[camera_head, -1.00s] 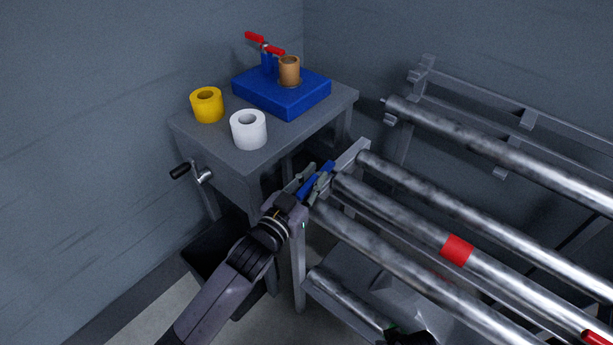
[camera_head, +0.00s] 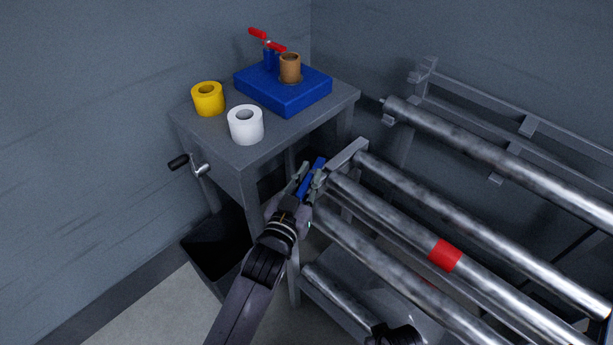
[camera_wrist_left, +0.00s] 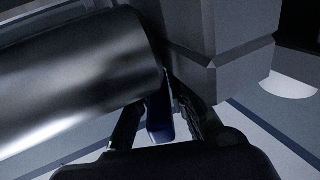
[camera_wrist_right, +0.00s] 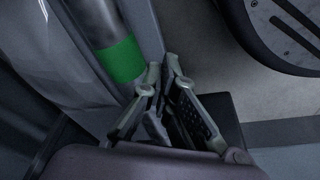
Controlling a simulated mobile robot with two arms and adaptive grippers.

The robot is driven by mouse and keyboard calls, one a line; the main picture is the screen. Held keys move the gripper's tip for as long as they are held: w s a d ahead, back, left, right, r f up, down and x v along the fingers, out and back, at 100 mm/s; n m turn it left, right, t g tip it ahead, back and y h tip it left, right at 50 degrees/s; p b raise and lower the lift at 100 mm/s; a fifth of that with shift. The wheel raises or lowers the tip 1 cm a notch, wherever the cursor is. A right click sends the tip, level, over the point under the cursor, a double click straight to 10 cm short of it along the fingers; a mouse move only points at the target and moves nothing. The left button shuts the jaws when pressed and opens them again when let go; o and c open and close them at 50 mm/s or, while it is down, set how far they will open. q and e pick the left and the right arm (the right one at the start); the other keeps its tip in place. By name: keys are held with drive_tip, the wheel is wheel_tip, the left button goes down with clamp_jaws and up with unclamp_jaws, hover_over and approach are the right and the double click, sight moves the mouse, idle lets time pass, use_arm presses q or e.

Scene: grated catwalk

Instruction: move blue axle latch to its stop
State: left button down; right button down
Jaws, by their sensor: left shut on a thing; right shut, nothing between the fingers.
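The blue axle latch (camera_head: 314,176) is a narrow blue bar at the left end of the rack of steel pipes, beside the end bracket. My left gripper (camera_head: 307,183) is shut on it, with part of the latch showing beyond the fingers. In the left wrist view the latch (camera_wrist_left: 160,115) sits between the two fingers, close to a pipe end (camera_wrist_left: 80,85) and a grey block (camera_wrist_left: 220,45). Its stop cannot be made out. My right gripper (camera_wrist_right: 165,105) is shut and empty, near a pipe with a green band (camera_wrist_right: 122,60).
A grey table (camera_head: 260,155) holds a yellow roll (camera_head: 208,98), a white roll (camera_head: 246,125) and a blue block (camera_head: 285,90) with a copper cup (camera_head: 290,68) and red-handled clamp (camera_head: 268,39). A crank (camera_head: 188,163) sticks out of its side. A red-banded pipe (camera_head: 444,254) lies in the rack.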

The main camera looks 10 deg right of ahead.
use_arm(q)
drive_tip(key=c, duration=1.7)
unclamp_jaws()
drive_tip(key=shift+d+r, duration=0.1)
drive_tip(key=shift+d, duration=0.15)
drive_tip(key=shift+o, duration=0.5)
drive_tip(key=shift+a, duration=0.1)
drive_tip(key=v, duration=1.2)
drive_tip(key=shift+a, duration=0.1)
